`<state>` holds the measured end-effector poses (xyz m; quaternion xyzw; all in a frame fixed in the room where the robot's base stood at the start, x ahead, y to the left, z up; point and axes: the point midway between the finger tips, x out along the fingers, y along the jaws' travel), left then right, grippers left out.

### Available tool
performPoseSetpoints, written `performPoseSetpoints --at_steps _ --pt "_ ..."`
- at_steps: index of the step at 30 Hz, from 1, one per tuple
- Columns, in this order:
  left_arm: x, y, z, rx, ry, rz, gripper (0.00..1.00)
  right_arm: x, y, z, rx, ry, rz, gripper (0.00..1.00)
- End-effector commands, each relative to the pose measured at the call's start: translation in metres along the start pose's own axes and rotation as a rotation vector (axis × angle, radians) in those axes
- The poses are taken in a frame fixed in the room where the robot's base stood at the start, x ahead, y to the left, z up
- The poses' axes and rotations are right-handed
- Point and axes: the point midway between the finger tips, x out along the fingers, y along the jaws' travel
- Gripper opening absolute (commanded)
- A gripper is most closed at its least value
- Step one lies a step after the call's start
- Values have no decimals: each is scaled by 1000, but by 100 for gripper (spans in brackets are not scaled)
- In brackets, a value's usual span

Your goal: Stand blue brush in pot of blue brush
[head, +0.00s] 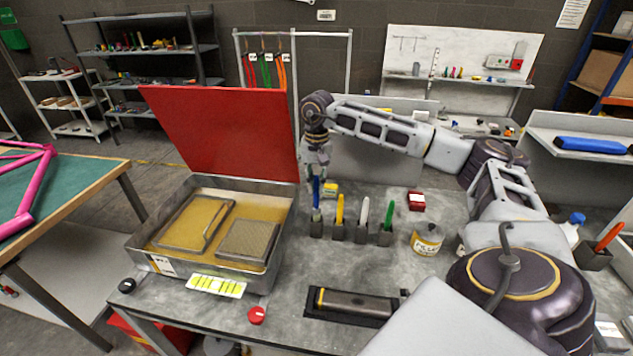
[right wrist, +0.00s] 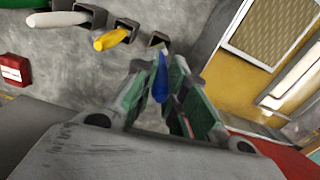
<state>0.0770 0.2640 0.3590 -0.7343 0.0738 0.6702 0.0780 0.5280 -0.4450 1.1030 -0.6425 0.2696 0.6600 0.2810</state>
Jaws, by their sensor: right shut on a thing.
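The blue brush (head: 316,194) is upright, its upper part in my right gripper (head: 317,176), which is shut on it. It also shows between the fingers in the right wrist view (right wrist: 160,80). The pot of the blue brush (head: 316,229) is the leftmost dark pot in the row, directly below the brush; it also shows in the right wrist view (right wrist: 158,39). The brush's lower end is at the pot's mouth; I cannot tell whether it is inside or just above. My left gripper is not in view.
Pots with a yellow brush (head: 339,210), a white brush (head: 363,212) and a green brush (head: 388,216) stand to the right. An open metal tank (head: 282,240) with a raised red lid (head: 225,130) is to the left. A filler tin (head: 427,238) stands further right.

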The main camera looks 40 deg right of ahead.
Motion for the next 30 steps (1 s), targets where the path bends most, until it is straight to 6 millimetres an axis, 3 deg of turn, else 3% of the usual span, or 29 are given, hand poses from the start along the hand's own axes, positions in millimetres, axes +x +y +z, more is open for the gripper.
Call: performPoseSetpoints --at_steps 15,30 --pt "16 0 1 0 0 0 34 24 0 -1 0 0 0 0" --pt "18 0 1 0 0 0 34 26 0 -1 0 1 0 0"
